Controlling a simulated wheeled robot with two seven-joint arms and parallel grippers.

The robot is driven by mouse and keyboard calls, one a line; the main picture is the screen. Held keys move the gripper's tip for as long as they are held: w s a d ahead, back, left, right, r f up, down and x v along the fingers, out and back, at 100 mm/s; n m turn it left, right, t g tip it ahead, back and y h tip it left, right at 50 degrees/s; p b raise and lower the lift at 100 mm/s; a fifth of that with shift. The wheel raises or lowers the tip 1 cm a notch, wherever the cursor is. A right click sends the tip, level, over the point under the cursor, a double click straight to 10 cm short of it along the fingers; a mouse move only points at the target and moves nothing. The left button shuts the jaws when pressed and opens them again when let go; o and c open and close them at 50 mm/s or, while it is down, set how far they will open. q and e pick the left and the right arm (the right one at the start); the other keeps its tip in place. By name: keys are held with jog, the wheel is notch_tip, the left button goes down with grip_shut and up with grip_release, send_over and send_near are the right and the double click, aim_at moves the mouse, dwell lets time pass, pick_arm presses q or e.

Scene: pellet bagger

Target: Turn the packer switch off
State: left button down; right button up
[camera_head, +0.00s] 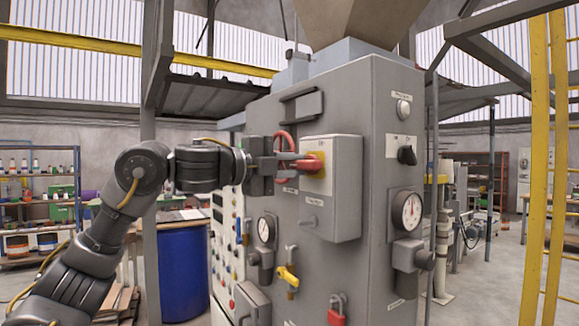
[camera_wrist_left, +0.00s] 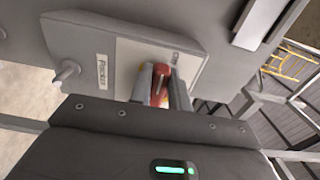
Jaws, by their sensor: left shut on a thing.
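The packer switch (camera_head: 317,160) is a red rotary handle on a yellow plate. It sits on the front of a grey box (camera_head: 345,196) on the tall grey machine. My left gripper (camera_head: 302,162) reaches in from the left and is shut on the red handle. In the left wrist view the red handle (camera_wrist_left: 160,84) shows between the two fingers (camera_wrist_left: 161,92), which partly hide it and its plate. A label reading "Packer" (camera_wrist_left: 103,70) is on the box there. The handle's exact angle is hard to tell. My right gripper is out of view.
Below stand a yellow-handled valve (camera_head: 288,277), a red padlock (camera_head: 337,312) and a gauge (camera_head: 266,229). A black knob (camera_head: 407,155) and a larger gauge (camera_head: 411,211) are on the right face. A blue drum (camera_head: 183,272) stands behind my left arm.

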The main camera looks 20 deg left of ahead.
pick_arm(q)
jog(key=shift+d+f, duration=0.35)
jog(key=shift+f, duration=0.05)
jog(key=c, duration=1.5)
grip_release()
jog(key=shift+s+a, duration=0.1)
jog(key=shift+o, duration=0.9)
jog(key=shift+r, duration=0.1)
jog(key=shift+d+r, duration=0.25)
jog(key=shift+d, duration=0.05)
jog(key=shift+a, duration=0.3)
jog(key=b+v, duration=0.3)
jog(key=v, duration=0.7)
jog(key=shift+s+a+b, duration=0.2)
jog(key=shift+s+b, duration=0.05)
jog(key=shift+b, duration=0.05)
